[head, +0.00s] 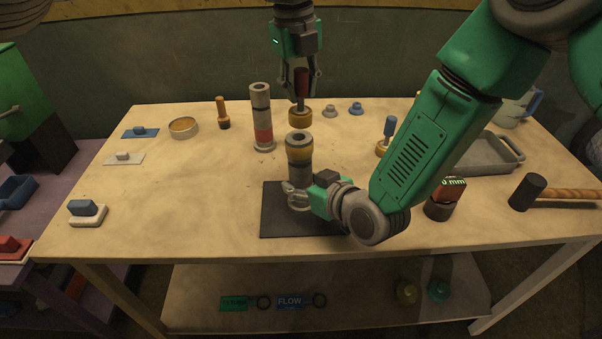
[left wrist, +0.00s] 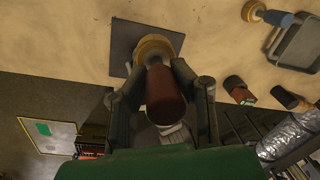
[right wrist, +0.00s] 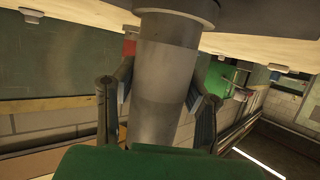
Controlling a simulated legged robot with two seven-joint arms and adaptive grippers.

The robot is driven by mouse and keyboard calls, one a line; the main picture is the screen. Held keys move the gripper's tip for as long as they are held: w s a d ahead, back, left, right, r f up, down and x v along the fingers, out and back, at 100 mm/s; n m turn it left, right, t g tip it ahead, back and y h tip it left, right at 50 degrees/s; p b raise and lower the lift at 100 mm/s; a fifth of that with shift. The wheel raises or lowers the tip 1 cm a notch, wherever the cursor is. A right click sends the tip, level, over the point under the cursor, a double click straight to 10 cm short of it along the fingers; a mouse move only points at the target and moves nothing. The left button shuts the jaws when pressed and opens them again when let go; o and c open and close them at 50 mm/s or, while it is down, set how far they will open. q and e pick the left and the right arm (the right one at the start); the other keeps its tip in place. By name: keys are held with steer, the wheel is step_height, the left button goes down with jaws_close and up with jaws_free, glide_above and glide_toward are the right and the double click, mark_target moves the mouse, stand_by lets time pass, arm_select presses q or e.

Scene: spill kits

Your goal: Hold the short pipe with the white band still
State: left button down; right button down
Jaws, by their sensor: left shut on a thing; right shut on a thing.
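A short grey pipe (head: 299,172) with a brass-coloured collar on top stands upright on a dark mat (head: 275,222). My right gripper (head: 297,195) is shut around its lower part; the grey pipe fills the space between the fingers in the right wrist view (right wrist: 160,85). The fingers and arm hide part of it, and I cannot make out a white band. My left gripper (head: 301,84) is shut on a brown-handled tool (left wrist: 163,95) with a brass-coloured round end (head: 300,117). It holds the tool upright behind and above the pipe's open top, apart from it.
A taller grey pipe with a red band (head: 262,118) stands behind left. A blue-handled tool (head: 389,128), a tray (head: 490,155), a red-topped dark cup (head: 441,205) and a mallet (head: 528,192) lie to the right. The table's left front is mostly clear.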

arm_select(q)
steer(key=shift+r, duration=4.2)
arm_select(e)
steer(key=c, duration=0.9)
jaws_free()
arm_select(q)
steer(key=shift+d, duration=0.1)
arm_select(e)
steer(key=v, duration=1.2)
steer(key=shift+d+f, duration=0.15)
